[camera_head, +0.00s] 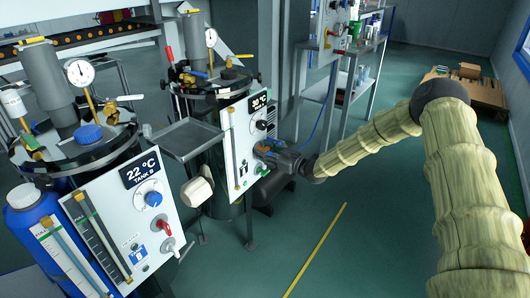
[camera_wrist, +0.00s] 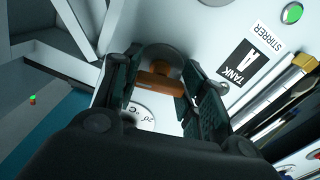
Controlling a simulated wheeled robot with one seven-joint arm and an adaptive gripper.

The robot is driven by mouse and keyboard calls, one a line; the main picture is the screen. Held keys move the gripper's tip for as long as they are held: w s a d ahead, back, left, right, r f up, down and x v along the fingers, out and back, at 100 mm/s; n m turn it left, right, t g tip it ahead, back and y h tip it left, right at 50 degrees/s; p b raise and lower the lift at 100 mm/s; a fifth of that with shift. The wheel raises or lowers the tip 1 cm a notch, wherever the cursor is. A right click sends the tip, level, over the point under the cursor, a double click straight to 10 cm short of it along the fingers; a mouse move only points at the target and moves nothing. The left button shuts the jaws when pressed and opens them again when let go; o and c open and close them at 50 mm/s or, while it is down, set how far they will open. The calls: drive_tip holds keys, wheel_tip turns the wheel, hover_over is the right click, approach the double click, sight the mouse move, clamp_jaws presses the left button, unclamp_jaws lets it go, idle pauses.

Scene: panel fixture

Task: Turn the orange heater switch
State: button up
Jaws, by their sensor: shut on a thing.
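The orange heater switch (camera_wrist: 158,86) shows in the wrist view as an orange bar handle on a round grey base, set on the white panel. My gripper (camera_wrist: 160,92) has one finger at each end of the bar and is shut on it. In the head view my gripper (camera_head: 272,155) is at the front of the tank A panel (camera_head: 240,160), below its 30 °C display (camera_head: 260,101). The switch is mostly hidden there by the fingers, so its angle is hard to tell.
In the wrist view a TANK A STIRRER label (camera_wrist: 249,62) and a green button (camera_wrist: 293,13) are near. The tank B panel (camera_head: 128,225), with its 22 °C display, stands to the left. A small grey tray (camera_head: 186,139) sits between the tanks. Open green floor lies in front.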

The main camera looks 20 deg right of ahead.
drive_tip(key=n, duration=0.4)
drive_tip(key=shift+n, duration=0.3)
drive_tip(key=n, duration=0.3)
drive_tip(key=shift+f+n, duration=0.1)
drive_tip(key=shift+n, duration=0.2)
drive_tip(key=n, duration=0.3)
drive_tip(key=shift+s+n+b, duration=0.1)
drive_tip(key=shift+n+b, duration=0.5)
drive_tip(key=shift+n, duration=1.4)
drive_tip(key=o, duration=1)
drive_tip(key=shift+o, duration=0.2)
